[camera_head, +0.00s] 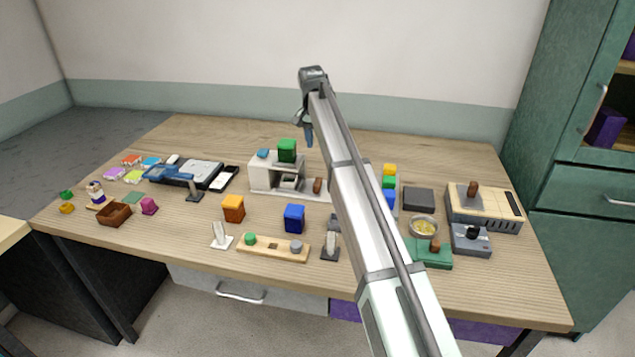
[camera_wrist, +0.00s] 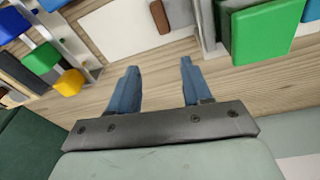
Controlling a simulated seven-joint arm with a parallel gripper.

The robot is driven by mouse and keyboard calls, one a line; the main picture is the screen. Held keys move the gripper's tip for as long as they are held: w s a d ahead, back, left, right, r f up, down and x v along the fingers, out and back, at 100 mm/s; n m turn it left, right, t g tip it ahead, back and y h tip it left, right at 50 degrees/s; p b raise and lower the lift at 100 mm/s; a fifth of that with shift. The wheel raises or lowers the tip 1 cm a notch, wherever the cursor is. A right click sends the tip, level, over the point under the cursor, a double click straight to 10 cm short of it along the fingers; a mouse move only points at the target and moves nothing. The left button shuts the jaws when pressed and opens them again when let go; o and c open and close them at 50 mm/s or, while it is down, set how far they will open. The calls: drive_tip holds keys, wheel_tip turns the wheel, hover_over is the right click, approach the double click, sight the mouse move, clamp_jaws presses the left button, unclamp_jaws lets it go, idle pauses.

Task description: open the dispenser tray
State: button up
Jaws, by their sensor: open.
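The likely dispenser is a white box-like unit (camera_head: 262,178) at the middle back of the table, with an open front. A small pale tray (camera_head: 289,182) shows inside its opening. A brown handle (camera_head: 318,186) stands at its right side. A green block (camera_head: 287,150) sits on top, and a green block also shows in the wrist view (camera_wrist: 266,32). My gripper (camera_head: 308,132) hangs above and behind the unit's right side. In the wrist view its two blue fingers (camera_wrist: 158,82) are apart with nothing between them. A brown piece (camera_wrist: 160,16) on a white surface lies beyond the fingertips.
A rack with yellow, green and blue blocks (camera_head: 389,182) stands to the right, partly behind my arm. An orange block (camera_head: 233,208) and a blue block (camera_head: 294,218) stand in front of the unit.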

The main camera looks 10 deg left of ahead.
sight(318, 181)
drive_tip(key=f, duration=0.5)
drive_tip(key=f+n+g, duration=0.1)
drive_tip(key=f, duration=0.4)
drive_tip(key=s+f+n, duration=0.1)
drive_tip(key=f, duration=0.4)
drive_tip(key=shift+y, duration=0.4)
clamp_jaws()
